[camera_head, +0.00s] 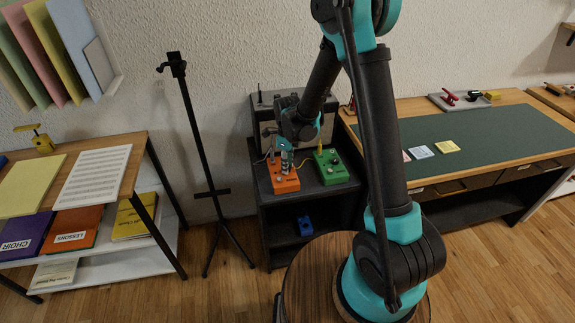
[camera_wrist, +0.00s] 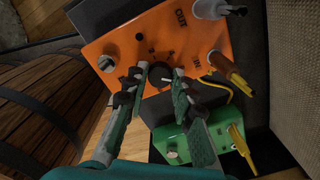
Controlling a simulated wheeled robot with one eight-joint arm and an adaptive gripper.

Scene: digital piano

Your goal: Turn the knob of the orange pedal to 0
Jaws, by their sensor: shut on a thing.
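The orange pedal (camera_head: 284,184) sits on top of a dark cabinet, and its face (camera_wrist: 150,35) fills the upper part of the wrist view. My gripper (camera_wrist: 161,72) is above the pedal with its two fingertips on either side of a small dark knob (camera_wrist: 160,75), shut on it. The fingers partly cover the knob and the markings around it, so I cannot read its setting. In the head view my gripper (camera_head: 287,158) reaches down onto the pedal and hides the knob.
A green pedal (camera_head: 331,168) stands right beside the orange one. A grey plug (camera_wrist: 212,8) and a yellow plug (camera_wrist: 226,67) stick out of the orange pedal's side. The dark cabinet (camera_head: 262,208) has an amplifier behind the pedals. A black stand (camera_head: 197,150) is to the left.

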